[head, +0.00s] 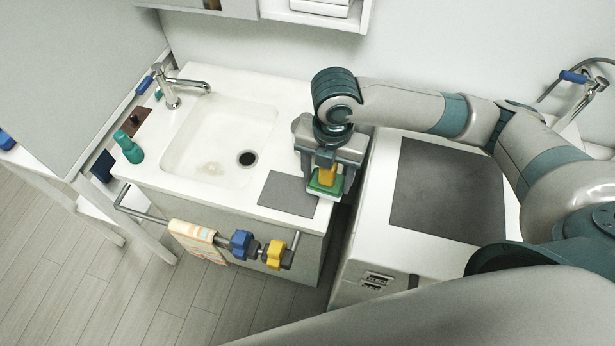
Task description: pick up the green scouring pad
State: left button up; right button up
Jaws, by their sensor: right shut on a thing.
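The green scouring pad (322,190) is at the right front part of the sink counter, beside the grey mat. A yellow block-like part (327,176) shows directly above the green, between the fingers. My right gripper (328,182) points down over the pad and is shut on it. The fingers cover part of the pad, and I cannot tell whether its underside touches the counter. My left gripper is not in view.
The sink basin (220,142) and tap (172,90) are to the left. A grey mat (288,194) lies left of the gripper. A front rail holds a towel (194,238) and blue and yellow items. A gap separates the right-hand counter with a dark panel (448,190).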

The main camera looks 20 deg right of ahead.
jog(key=shift+s+d+r, duration=0.7)
jog(key=shift+s+d, duration=0.05)
jog(key=shift+d, duration=0.1)
jog(key=o, duration=0.4)
jog(key=c, duration=0.6)
